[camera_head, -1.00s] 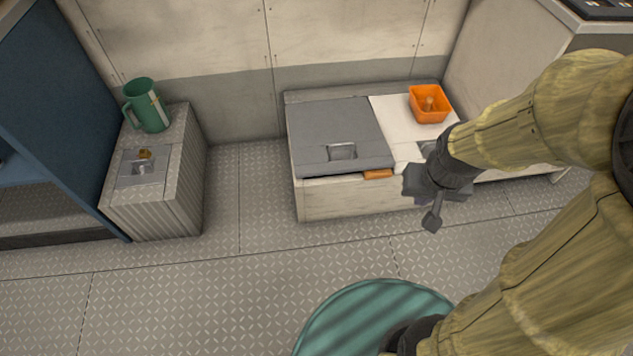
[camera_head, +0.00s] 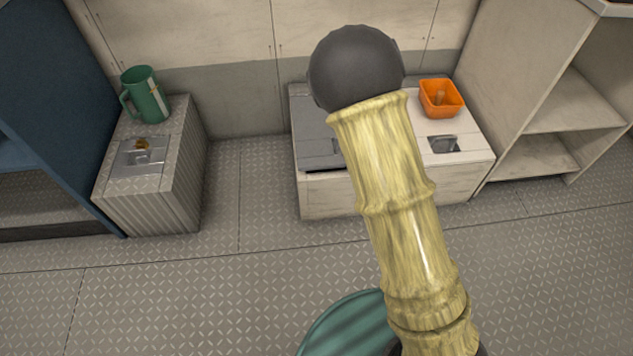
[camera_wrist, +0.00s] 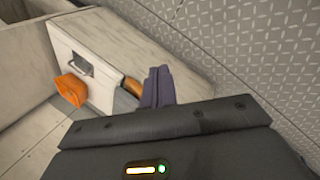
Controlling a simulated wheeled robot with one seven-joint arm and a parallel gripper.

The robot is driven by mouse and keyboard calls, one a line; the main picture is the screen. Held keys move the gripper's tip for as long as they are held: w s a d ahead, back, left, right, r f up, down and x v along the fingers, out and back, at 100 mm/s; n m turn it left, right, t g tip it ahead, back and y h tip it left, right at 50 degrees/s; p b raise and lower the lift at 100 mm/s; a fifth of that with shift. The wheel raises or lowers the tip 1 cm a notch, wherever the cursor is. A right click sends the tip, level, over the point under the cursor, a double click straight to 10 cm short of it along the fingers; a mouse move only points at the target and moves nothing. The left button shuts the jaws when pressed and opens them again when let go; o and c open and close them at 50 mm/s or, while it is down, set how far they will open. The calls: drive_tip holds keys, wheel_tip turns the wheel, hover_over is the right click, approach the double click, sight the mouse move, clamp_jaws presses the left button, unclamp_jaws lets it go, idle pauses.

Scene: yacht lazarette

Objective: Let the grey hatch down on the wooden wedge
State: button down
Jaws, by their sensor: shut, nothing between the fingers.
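The grey hatch (camera_head: 312,137) lies low over the left part of the pale bench, with a dark gap under its front edge. My arm covers its right part in the head view. In the wrist view a strip of the hatch (camera_wrist: 124,104) shows beside my gripper. The wooden wedge (camera_wrist: 132,87) shows at the hatch's front edge in the wrist view. It is hidden behind my arm in the head view. My gripper (camera_wrist: 160,74) is shut and empty, close to the wedge in the picture; I cannot tell whether they touch.
An orange bin (camera_head: 441,98) stands on the bench's white right lid (camera_head: 470,150), which has a recessed handle. A green jug (camera_head: 148,95) stands on the ribbed locker (camera_head: 150,205) at left. Open shelves (camera_head: 550,115) stand at right. The floor in front is clear.

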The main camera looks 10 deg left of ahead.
drive_tip(key=w+a+f+n+t+b, duration=0.55)
drive_tip(key=w+f+n, duration=0.2)
drive_tip(key=n, duration=0.65)
drive_tip(key=a+n+t+y+b, duration=0.3)
drive_tip(key=a+n+y, duration=0.3)
drive_tip(key=a+n, duration=0.7)
drive_tip(key=a, duration=0.3)
drive_tip(key=shift+s+n, duration=0.2)
drive_tip(key=shift+n, duration=0.2)
drive_tip(key=shift+w+f+b, duration=0.1)
drive_tip(key=shift+b, duration=0.2)
drive_tip(key=b+x, duration=0.6)
drive_tip(key=x, duration=0.3)
drive_tip(key=shift+w+a+f, duration=0.2)
drive_tip(key=shift+w, duration=0.1)
